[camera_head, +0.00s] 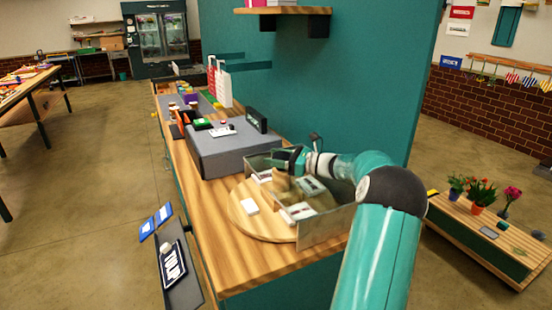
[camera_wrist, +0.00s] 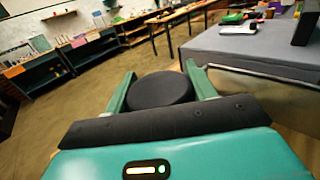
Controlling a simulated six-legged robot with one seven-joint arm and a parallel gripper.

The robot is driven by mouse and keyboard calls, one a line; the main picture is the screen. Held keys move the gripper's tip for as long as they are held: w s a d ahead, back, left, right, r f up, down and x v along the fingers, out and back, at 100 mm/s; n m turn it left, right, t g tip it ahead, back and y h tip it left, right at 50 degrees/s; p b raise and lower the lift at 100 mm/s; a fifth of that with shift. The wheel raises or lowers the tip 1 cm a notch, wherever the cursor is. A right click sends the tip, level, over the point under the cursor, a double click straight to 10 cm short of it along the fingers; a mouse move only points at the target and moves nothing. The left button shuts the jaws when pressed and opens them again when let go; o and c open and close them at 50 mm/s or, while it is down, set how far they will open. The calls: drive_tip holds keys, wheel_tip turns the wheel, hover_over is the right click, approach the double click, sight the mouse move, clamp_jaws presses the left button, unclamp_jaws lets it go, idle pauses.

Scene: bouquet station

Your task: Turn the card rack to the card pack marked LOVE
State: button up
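The card rack is a round wooden turntable (camera_head: 240,222) on the counter, with clear upright panels (camera_head: 325,226) around its middle. Several pale card packs lie on it, one white pack (camera_head: 250,206) at the front left and another (camera_head: 299,211) near the front. Their markings are too small to read, so I cannot tell which says LOVE. My gripper (camera_head: 290,158) is over the rack's middle, just above a wooden post (camera_head: 282,182). In the wrist view, its two green fingers lie against both sides of a round dark knob (camera_wrist: 160,91), with no clear gap.
A grey box-like stand (camera_head: 215,152) with a dark display (camera_head: 257,120) sits directly behind the rack. A teal wall (camera_head: 350,90) rises on the right. A bench with potted flowers (camera_head: 477,195) stands at far right. Open floor lies left of the counter.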

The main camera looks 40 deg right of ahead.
drive_tip(key=c, duration=0.5)
